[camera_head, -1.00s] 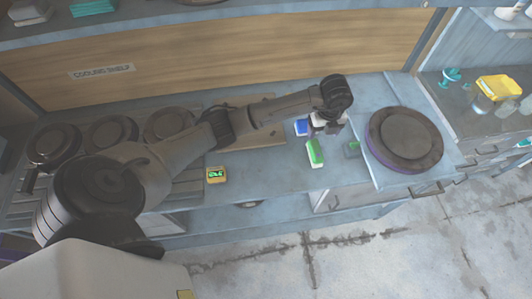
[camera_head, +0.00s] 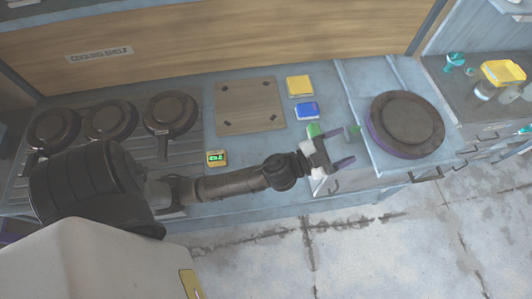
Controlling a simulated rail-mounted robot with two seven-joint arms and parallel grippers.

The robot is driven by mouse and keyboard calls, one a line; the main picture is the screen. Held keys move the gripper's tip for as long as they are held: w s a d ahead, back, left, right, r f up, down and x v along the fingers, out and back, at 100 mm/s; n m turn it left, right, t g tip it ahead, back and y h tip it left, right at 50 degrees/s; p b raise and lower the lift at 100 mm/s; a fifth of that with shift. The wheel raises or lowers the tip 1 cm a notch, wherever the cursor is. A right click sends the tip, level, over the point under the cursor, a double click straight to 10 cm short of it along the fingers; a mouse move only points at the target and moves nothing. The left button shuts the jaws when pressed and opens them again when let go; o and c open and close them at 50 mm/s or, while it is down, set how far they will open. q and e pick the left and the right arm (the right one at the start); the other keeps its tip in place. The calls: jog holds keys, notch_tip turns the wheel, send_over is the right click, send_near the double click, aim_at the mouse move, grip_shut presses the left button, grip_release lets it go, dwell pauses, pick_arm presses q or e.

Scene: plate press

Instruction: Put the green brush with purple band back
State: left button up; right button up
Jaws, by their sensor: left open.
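A green item (camera_head: 314,130) lies on the blue-grey counter below the blue block, partly hidden behind my left gripper (camera_head: 343,149). A smaller dull green item (camera_head: 352,133) lies to its right, by the round press. I cannot make out a purple band on either, so I cannot tell which is the brush. My left gripper is open, with purplish fingers pointing right toward the press. It appears empty, over the counter's front edge. My right gripper is not in view.
A round dark press plate (camera_head: 406,123) with a purple underside stands at the right. A blue block (camera_head: 307,110) and a yellow block (camera_head: 300,86) lie beside a wooden board (camera_head: 248,106). Several pans (camera_head: 169,112) rest on the left rack.

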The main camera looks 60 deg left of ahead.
pick_arm(q)
jog(key=s+a+f+n+g+y, duration=0.2)
jog(key=s+f+n+g+y, duration=0.15)
jog(key=s+f+g, duration=0.35)
jog(key=s+a+f+n+g+y, duration=0.25)
jog(key=s+f+n+g, duration=0.2)
jog(key=s+f, duration=0.4)
jog(key=s+d+f+m+g+h, duration=0.2)
jog(key=s+g, duration=0.3)
jog(key=s, duration=0.5)
jog(key=shift+d, duration=0.25)
jog(key=shift+w+g, duration=0.1)
jog(key=shift+g, duration=0.15)
